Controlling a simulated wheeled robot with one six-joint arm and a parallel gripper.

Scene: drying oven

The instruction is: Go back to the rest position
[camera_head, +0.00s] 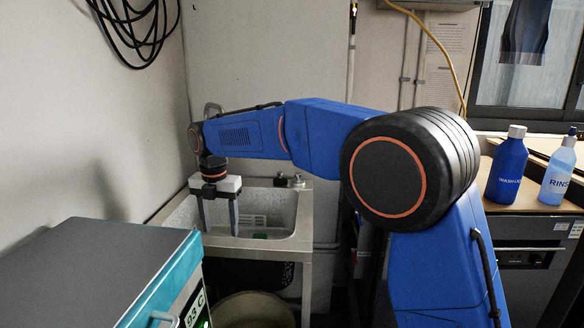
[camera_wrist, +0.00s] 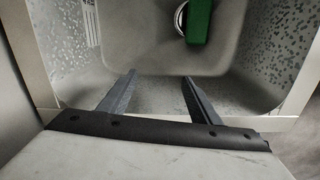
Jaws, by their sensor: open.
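My gripper (camera_head: 220,216) hangs pointing down over the front part of the sink (camera_head: 303,215), with its two fingers apart and nothing between them. In the wrist view my gripper (camera_wrist: 158,84) also shows open and empty above the sink basin. A green object (camera_wrist: 200,22) lies in the sink near the round drain (camera_wrist: 181,18), beyond the fingertips. In the head view only a small bit of the green object (camera_head: 260,236) shows. The drying oven (camera_head: 95,270), grey-topped with a teal edge and a lit display, stands at the lower left.
A dark blue wash bottle (camera_head: 507,168) and a light blue rinse bottle (camera_head: 559,172) stand on the wooden counter (camera_head: 537,196) at the right. A round bin (camera_head: 252,311) is below the sink. Black cable (camera_head: 135,25) hangs on the left wall.

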